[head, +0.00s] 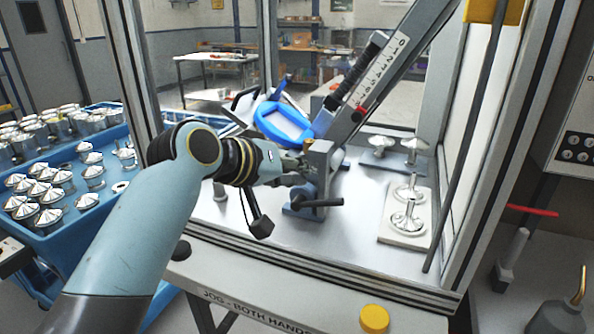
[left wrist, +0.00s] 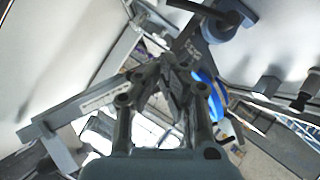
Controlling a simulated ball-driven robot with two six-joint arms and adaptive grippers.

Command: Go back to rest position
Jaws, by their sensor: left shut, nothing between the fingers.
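My left arm comes in from the lower left in the head view and reaches into the framed machine. My left gripper (head: 306,167) is at the grey upright of the lever press (head: 322,165), partly hidden against it, so I cannot tell whether they touch. In the left wrist view the fingers (left wrist: 178,72) are together with nothing between them. My right gripper is in neither view.
A slanted column with a number scale (head: 378,75) rises above the gripper. A blue oval ring (head: 262,112) is behind it. Metal housings stand on a pale plate (head: 392,236) at right. A blue bin (head: 75,232) of housings stands left. Frame posts bound the machine.

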